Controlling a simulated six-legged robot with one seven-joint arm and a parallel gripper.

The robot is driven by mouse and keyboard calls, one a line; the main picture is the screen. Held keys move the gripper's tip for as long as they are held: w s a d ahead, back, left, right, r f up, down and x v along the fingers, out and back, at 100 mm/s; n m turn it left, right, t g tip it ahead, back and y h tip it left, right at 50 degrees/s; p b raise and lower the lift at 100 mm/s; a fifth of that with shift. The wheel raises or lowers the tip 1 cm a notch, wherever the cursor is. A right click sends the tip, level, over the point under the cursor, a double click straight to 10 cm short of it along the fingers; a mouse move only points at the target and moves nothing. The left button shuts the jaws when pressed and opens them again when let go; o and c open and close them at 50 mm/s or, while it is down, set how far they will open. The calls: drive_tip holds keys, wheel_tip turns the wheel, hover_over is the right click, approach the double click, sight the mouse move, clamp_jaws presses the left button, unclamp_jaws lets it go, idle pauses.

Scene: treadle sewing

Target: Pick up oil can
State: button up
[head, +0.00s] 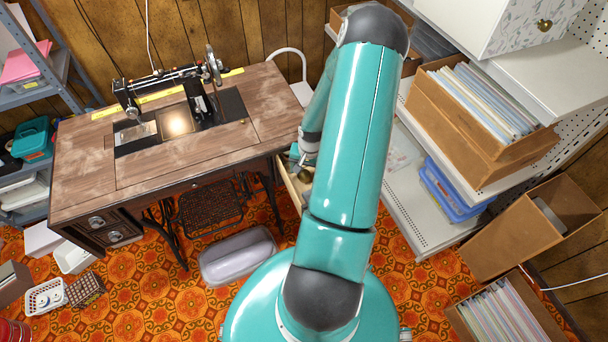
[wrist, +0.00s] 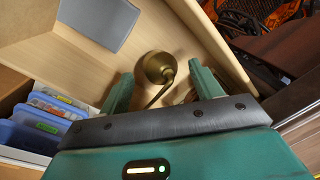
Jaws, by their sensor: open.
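The brass oil can (wrist: 157,66), with a round base and a thin long spout, is in an open wooden drawer (wrist: 205,42) in the wrist view. My gripper (wrist: 160,82) is open, with one teal finger on each side of the can and spout. The picture shows gaps between the fingers and the can, and I see no contact. In the head view my arm reaches to the pulled-out drawer (head: 291,190) at the right end of the sewing table; my gripper there is mostly hidden behind the arm.
A grey flat item (wrist: 98,20) lies in the drawer, whose walls stand close around my gripper. The sewing machine (head: 170,90) stands on the wooden table (head: 85,165). Shelves with a file box (head: 460,130) are at right. A grey bin (head: 238,257) sits on the patterned floor.

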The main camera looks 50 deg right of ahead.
drive_tip(key=shift+f, duration=0.35)
drive_tip(key=c, duration=1.1)
drive_tip(key=shift+c, duration=0.2)
